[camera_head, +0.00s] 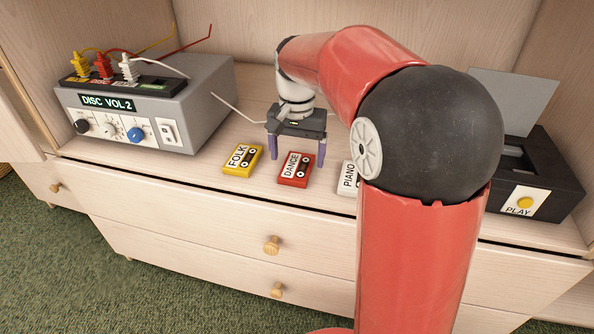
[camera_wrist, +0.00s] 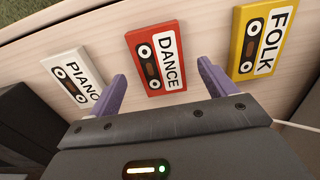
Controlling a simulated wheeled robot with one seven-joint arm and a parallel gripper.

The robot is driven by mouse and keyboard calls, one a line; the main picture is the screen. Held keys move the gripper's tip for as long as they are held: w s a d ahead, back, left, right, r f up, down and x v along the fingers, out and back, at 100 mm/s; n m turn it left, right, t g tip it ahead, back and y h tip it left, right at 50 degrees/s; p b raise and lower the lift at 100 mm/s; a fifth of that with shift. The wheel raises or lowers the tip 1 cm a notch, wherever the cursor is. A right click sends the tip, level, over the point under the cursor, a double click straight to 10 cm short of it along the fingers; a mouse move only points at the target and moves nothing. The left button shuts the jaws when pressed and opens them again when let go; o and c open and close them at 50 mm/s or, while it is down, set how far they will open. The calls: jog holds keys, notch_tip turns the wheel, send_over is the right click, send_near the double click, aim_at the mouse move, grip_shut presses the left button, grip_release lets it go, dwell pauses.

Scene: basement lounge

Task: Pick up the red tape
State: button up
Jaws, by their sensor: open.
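The red tape (camera_head: 295,170), labelled DANCE, lies flat on the wooden shelf between a yellow tape and a white tape. It also shows at the top middle of the wrist view (camera_wrist: 157,58). My gripper (camera_head: 296,160) is open and empty, with its purple fingers pointing down. In the wrist view, my gripper (camera_wrist: 161,72) has one finger on each side of the red tape's near end. I cannot tell whether the fingers touch the shelf. In the head view the fingers stand close behind and beside the tape.
The yellow FOLK tape (camera_head: 241,160) lies left of the red one and the white PIANO tape (camera_head: 348,178) right, partly hidden by my arm. A grey disc box (camera_head: 200,95) with cables stands left. A black player (camera_head: 555,175) with its lid raised stands right.

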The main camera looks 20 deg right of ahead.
aim_at(297, 169)
notch_tip(297, 169, down, 2)
jog(key=shift+f, duration=0.2)
jog(key=c, duration=1.1)
